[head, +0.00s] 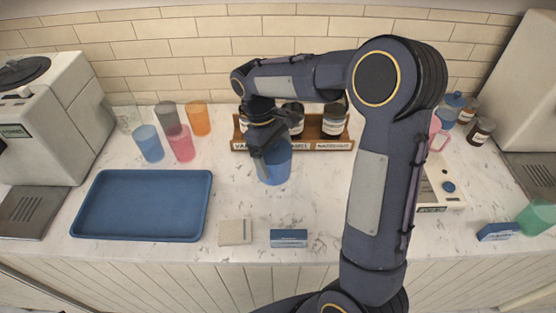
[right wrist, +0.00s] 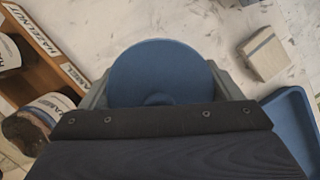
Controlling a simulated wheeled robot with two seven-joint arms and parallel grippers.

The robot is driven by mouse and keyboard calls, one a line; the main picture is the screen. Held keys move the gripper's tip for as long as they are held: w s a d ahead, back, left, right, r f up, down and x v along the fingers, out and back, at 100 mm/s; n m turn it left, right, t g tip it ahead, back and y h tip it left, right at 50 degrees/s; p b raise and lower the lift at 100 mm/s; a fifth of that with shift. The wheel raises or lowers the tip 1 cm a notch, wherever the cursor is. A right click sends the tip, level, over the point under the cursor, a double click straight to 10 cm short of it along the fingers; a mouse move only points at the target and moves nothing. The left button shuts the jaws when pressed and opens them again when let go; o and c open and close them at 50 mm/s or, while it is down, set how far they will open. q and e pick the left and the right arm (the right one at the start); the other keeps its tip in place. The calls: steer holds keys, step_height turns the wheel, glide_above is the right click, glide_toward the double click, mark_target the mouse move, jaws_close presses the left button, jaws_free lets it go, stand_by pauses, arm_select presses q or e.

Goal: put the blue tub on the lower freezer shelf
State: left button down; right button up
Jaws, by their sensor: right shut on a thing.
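The blue tub (head: 277,168) is on or just above the counter in front of the bottle rack, in the middle of the head view. My right gripper (head: 266,155) reaches down over it and is shut on it. In the right wrist view the tub's round blue top (right wrist: 158,70) sits between the two grey fingers. I cannot tell whether the tub's base touches the counter. No freezer shelf can be made out. My left gripper is out of view.
An empty-looking blue tray (head: 142,205) lies at left. Coloured cups (head: 181,143) stand behind it. A beige block (head: 235,232) and a blue-and-white box (head: 289,238) lie near the front edge. My right arm covers the centre right.

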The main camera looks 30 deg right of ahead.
steer(key=shift+w+d+f, duration=0.3)
steer(key=shift+w+f, duration=0.05)
steer(key=shift+f, duration=0.15)
steer(key=shift+w+d+f, duration=0.25)
steer(key=shift+w+f, duration=0.05)
steer(key=shift+f, duration=0.15)
steer(key=shift+w+d+f+p, duration=0.15)
steer(key=shift+f+p, duration=0.15)
steer(key=shift+f, duration=1.5)
steer(key=shift+f, duration=0.2)
steer(key=o, duration=1.2)
